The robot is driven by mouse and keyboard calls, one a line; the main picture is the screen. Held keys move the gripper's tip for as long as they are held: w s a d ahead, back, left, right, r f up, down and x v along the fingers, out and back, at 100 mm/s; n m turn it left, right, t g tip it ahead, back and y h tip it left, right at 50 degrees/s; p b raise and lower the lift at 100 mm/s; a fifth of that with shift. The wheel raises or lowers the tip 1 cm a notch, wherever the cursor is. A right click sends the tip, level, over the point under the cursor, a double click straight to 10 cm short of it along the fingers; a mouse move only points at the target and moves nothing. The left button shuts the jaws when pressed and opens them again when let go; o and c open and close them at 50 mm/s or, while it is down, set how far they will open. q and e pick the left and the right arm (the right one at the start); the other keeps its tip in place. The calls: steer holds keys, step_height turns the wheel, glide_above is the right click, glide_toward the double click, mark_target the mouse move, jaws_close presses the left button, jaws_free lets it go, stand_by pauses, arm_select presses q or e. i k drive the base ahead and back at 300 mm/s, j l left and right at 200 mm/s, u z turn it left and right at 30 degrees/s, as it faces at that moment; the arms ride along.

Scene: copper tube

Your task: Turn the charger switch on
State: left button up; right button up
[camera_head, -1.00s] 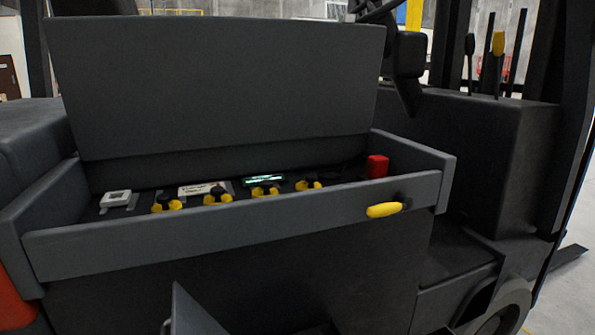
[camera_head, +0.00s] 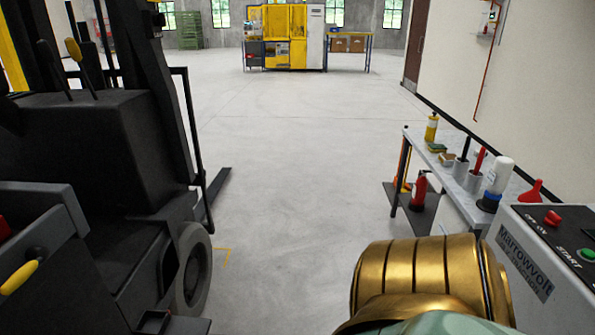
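The charger (camera_head: 530,268) is a grey box with a black top panel at the right edge, cut off by the frame. Its front label reads "Marrowvolt". On its panel sits a red switch (camera_head: 552,218) beside "OFF" and "ON" lettering. I cannot tell which way the switch is set. A green button (camera_head: 588,255) near the word "START" is at the right edge. A gold and pale green link of my arm fills the bottom centre, left of the charger. Neither gripper shows.
A bench (camera_head: 420,150) behind the charger holds bottles, cups with tools and a red funnel (camera_head: 532,191). A red extinguisher (camera_head: 419,190) stands by it. The forklift (camera_head: 100,140) is at left, with a yellow-handled lever (camera_head: 18,277). Open floor (camera_head: 290,180) lies between.

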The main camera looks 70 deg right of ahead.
mark_target(552, 219)
steer(key=z, duration=4)
